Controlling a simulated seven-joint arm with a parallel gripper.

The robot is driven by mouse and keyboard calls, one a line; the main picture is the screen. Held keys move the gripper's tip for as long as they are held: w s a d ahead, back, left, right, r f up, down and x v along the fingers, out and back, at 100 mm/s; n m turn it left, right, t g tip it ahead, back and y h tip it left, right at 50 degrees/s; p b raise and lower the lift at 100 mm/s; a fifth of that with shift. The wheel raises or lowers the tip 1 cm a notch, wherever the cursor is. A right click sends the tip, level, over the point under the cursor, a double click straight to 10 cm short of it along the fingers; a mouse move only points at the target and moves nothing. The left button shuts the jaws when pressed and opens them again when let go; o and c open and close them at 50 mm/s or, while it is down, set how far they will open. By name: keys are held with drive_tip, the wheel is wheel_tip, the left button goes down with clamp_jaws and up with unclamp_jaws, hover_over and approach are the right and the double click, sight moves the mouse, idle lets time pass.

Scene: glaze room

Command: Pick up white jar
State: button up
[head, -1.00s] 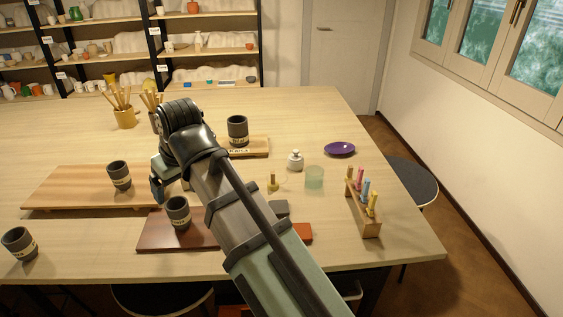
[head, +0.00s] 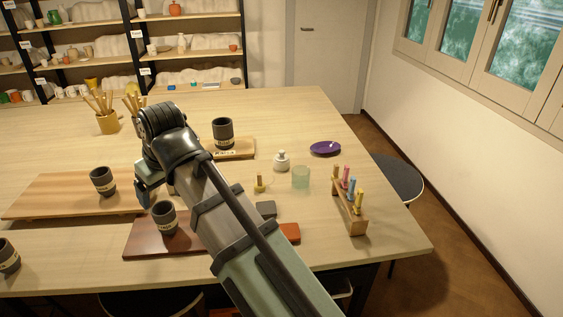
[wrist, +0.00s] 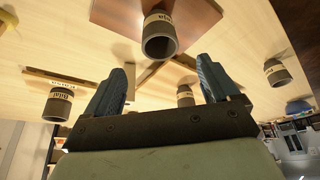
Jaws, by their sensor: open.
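The white jar (head: 281,162), small and rounded with a narrower top, stands upright on the table in the head view, right of my arm. I cannot make it out in the wrist view. My gripper (head: 146,192) is left of the jar, between two dark cups, and partly hidden by my own arm. In the wrist view its two blue-grey fingers (wrist: 161,78) stand wide apart with nothing held between them. A dark cup shows beyond the fingertips there.
Dark cups stand on boards: one on the red-brown board (head: 135,243), one on the long board (head: 40,197), one behind (head: 223,130). Near the jar are a translucent green cup (head: 300,177), a purple dish (head: 325,149), a small brass-coloured piece (head: 260,184) and a wooden rack (head: 351,220).

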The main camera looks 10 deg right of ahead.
drive_tip(key=m+g+h, duration=0.1)
drive_tip(key=m+h, duration=0.2)
hover_over(281, 154)
drive_tip(key=shift+d+f, duration=0.2)
drive_tip(key=shift+f, duration=0.6)
drive_tip(key=f+n, duration=0.2)
drive_tip(key=n, duration=0.2)
drive_tip(key=f+n+g, duration=0.1)
drive_tip(key=f+n, duration=0.2)
drive_tip(key=n, duration=0.2)
drive_tip(key=f+n+g, duration=0.1)
drive_tip(key=f+n, duration=0.1)
drive_tip(key=n, duration=0.2)
drive_tip(key=shift+w+d+f+n, duration=0.15)
drive_tip(key=shift+w+f+n, duration=0.15)
drive_tip(key=shift+w, duration=0.1)
drive_tip(key=shift+w+a+f, duration=0.1)
drive_tip(key=shift+a+f, duration=0.05)
drive_tip(key=shift+f, duration=1.2)
drive_tip(key=shift+a+f, duration=0.15)
drive_tip(key=shift+f, duration=1.2)
